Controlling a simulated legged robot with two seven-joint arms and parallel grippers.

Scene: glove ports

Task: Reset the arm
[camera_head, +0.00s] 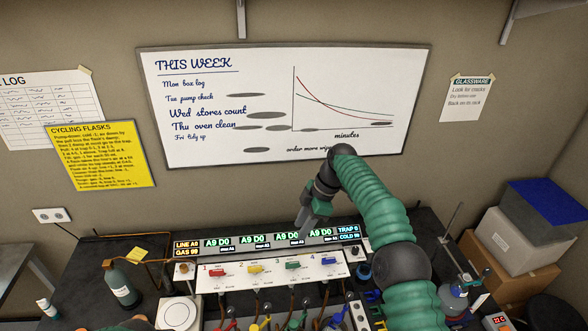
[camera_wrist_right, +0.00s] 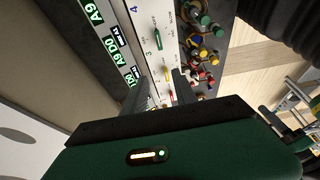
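My right arm, in a green ribbed sleeve, reaches up from the lower right of the head view. Its right gripper (camera_head: 312,222) points down above the back of the bench, in front of the wall and over the display strip (camera_head: 268,240). In the right wrist view the two dark fingers (camera_wrist_right: 162,90) stand apart with nothing between them; the valve panel shows beyond. The white valve panel (camera_head: 235,281) carries a red handle (camera_head: 217,272), a yellow handle (camera_head: 255,269), a green handle (camera_head: 292,265) and a blue handle (camera_head: 329,261). My left gripper is not in view.
A whiteboard (camera_head: 240,110) hangs on the wall behind. A green bottle (camera_head: 122,287) stands at the bench's left. Hoses and coloured clamps crowd the front below the panel. Boxes (camera_head: 515,240) are stacked at right. A wall bracket (camera_head: 508,20) juts out at top right.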

